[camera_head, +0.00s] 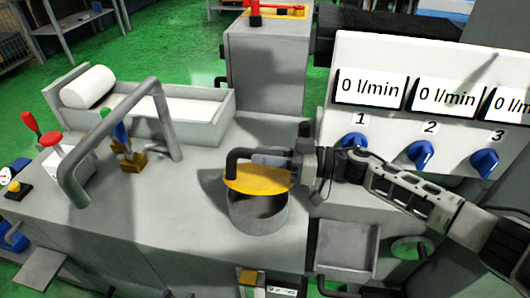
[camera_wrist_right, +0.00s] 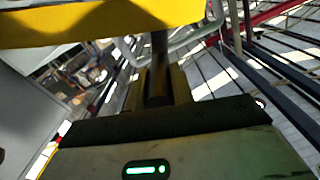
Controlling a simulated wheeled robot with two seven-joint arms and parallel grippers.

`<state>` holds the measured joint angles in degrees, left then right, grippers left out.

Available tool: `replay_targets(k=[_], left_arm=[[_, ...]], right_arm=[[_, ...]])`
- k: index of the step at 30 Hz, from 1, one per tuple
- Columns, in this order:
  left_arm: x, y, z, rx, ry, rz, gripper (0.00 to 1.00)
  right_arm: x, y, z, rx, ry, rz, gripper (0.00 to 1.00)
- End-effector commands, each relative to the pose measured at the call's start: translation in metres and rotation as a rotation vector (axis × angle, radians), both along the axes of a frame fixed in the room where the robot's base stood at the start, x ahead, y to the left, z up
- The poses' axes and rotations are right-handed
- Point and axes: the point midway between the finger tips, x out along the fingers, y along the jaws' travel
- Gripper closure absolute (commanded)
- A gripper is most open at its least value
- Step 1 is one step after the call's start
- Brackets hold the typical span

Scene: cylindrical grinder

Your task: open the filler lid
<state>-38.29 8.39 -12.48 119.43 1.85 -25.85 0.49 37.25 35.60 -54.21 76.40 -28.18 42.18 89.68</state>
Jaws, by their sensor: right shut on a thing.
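The yellow filler lid (camera_head: 257,180) is raised at a tilt above the round grey filler neck (camera_head: 258,215), and the dark opening shows below the lid's front edge. A black bent handle (camera_head: 240,158) stands on the lid. My right gripper (camera_head: 272,159) reaches in from the right and is shut on this handle. In the right wrist view the dark handle bar (camera_wrist_right: 159,60) runs between the fingers of the gripper (camera_wrist_right: 158,90), and the yellow lid (camera_wrist_right: 90,22) crosses the top. My left gripper is not in view.
A grey bent tube handle (camera_head: 78,165) stands on the machine top at left, near a tray with a white roll (camera_head: 87,87). A white flow panel (camera_head: 430,62) with blue knobs (camera_head: 421,155) stands at right, close behind my right arm. The grey top left of the filler is clear.

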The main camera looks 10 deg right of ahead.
Motion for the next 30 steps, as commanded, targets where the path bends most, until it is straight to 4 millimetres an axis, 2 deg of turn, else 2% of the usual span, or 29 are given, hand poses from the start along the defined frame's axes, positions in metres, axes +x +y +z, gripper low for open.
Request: replay_targets(k=[1,9,26,27,28,30], left_arm=[[-0.001,0.001,0.006,0.010,0.005,-0.003,0.64],[-0.002,0.004,0.009,0.026,0.014,-0.003,0.64],[-0.002,0.004,0.009,0.027,0.012,-0.002,0.64],[-0.002,0.004,0.009,0.027,0.012,-0.002,0.64],[-0.002,0.004,0.009,0.027,0.012,-0.002,0.64],[-0.002,0.004,0.009,0.026,0.012,-0.001,0.64]], right_arm=[[0.006,-0.002,0.010,0.009,0.024,-0.002,1.00],[0.019,-0.006,0.015,0.045,0.129,-0.002,1.00],[0.023,-0.008,0.016,0.056,0.158,-0.002,1.00],[0.023,-0.008,0.016,0.055,0.159,-0.002,0.65],[0.023,-0.008,0.016,0.055,0.159,-0.002,0.57],[0.023,-0.008,0.015,0.055,0.159,-0.002,0.55]])
